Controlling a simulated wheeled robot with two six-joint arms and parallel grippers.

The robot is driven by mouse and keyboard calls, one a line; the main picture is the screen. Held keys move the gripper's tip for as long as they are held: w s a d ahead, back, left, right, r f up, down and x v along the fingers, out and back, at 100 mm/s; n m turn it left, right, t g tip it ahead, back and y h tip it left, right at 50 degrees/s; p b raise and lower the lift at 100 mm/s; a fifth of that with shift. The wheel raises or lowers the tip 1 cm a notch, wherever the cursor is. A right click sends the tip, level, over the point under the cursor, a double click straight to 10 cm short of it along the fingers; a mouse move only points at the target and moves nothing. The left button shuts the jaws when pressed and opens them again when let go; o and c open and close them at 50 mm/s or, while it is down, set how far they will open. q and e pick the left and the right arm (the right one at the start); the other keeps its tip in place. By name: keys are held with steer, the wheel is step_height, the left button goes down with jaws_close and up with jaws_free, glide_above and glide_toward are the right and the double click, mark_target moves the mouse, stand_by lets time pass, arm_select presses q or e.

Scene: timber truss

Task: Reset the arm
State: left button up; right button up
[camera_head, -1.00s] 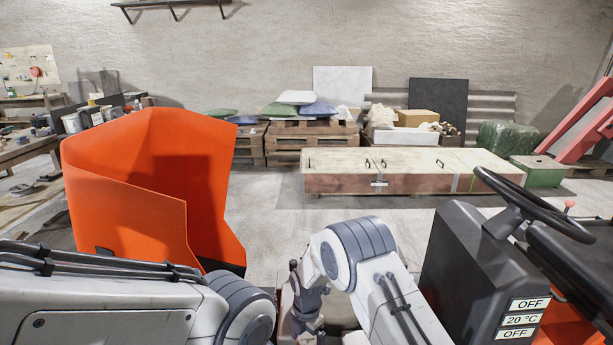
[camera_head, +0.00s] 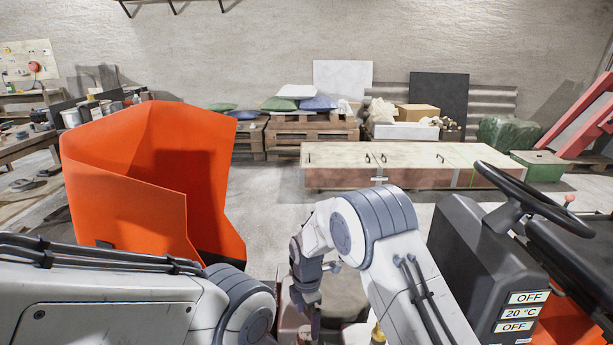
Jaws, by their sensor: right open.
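My right arm (camera_head: 372,225) rises from the bottom right and bends over at a grey-banded joint. Its wrist hangs down from that bend, and my right gripper (camera_head: 312,322) is low at the bottom edge, partly cut off. The right gripper is open, and I see nothing held in it. My left arm (camera_head: 110,305) comes in from the left and bends at a grey-banded joint at the bottom. My left gripper is out of the picture.
An orange curved shell (camera_head: 150,185) stands close at the left. A dark console with a steering wheel (camera_head: 530,200) is close at the right. Beyond the open floor are a long low chest (camera_head: 400,165), pallets with sacks (camera_head: 305,135) and a cluttered workbench (camera_head: 30,145).

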mark_target(306, 333)
step_height(306, 333, down, 7)
steer(key=shift+f, duration=0.35)
steer(key=n, duration=0.4)
steer(key=shift+n, duration=0.4)
steer(key=m, duration=0.6)
steer(key=shift+r+m, duration=0.1)
steer(key=shift+m, duration=0.2)
steer(key=m, duration=1)
steer(key=shift+b, duration=0.3)
steer(key=m, duration=0.5)
steer(key=shift+r+m+p, duration=0.3)
steer(key=shift+r+p, duration=0.1)
steer(key=shift+r, duration=0.35)
steer(key=shift+a, duration=0.1)
